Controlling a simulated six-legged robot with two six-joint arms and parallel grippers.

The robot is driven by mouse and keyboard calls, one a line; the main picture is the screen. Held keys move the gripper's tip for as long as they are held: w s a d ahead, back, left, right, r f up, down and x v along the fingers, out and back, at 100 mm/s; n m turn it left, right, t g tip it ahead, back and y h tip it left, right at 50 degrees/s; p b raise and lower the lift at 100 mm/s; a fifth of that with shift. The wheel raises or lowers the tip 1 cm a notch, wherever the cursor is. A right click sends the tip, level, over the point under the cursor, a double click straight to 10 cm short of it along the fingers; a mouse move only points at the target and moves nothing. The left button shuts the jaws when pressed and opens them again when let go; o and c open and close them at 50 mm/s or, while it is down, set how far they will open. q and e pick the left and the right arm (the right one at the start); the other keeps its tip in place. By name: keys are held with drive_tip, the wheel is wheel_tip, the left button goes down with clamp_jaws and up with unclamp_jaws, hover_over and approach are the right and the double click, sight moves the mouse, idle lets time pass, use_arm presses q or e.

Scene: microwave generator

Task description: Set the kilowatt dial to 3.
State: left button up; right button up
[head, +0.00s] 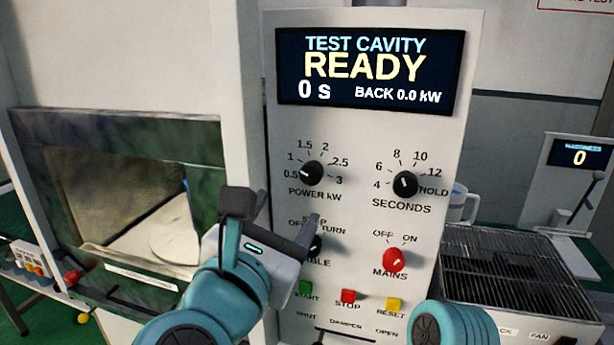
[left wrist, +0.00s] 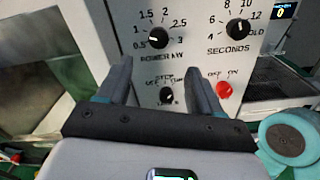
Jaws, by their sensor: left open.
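The power kW dial (head: 312,173) is a black knob on the upper left of the white control panel, marked 0.5 to 3. Its white pointer is turned to the lower left, at about 0.5. The dial also shows in the left wrist view (left wrist: 159,38), ahead of the fingers. My left gripper (head: 276,212) is open and empty, below and left of the dial and apart from it. In the left wrist view its two fingers (left wrist: 160,78) stand either side of the turntable knob (left wrist: 166,95). My right gripper is out of view.
The display (head: 370,72) reads READY, 0 s, BACK 0.0 kW. The seconds dial (head: 405,184) is right of the power dial. The red mains knob (head: 393,260) is below it. Start, stop and reset buttons (head: 348,297) line the lower panel. The cavity (head: 125,200) is left; a grill (head: 515,265) is right.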

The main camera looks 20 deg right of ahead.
sight(310, 175)
use_arm(q)
drive_tip(key=p+x, duration=0.2)
drive_tip(key=x, duration=0.9)
drive_tip(key=shift+r+p, duration=0.1)
drive_tip(key=shift+p, duration=0.2)
drive_tip(key=shift+w+d, duration=0.4)
drive_tip(key=shift+w, duration=0.2)
drive_tip(key=c, duration=1.1)
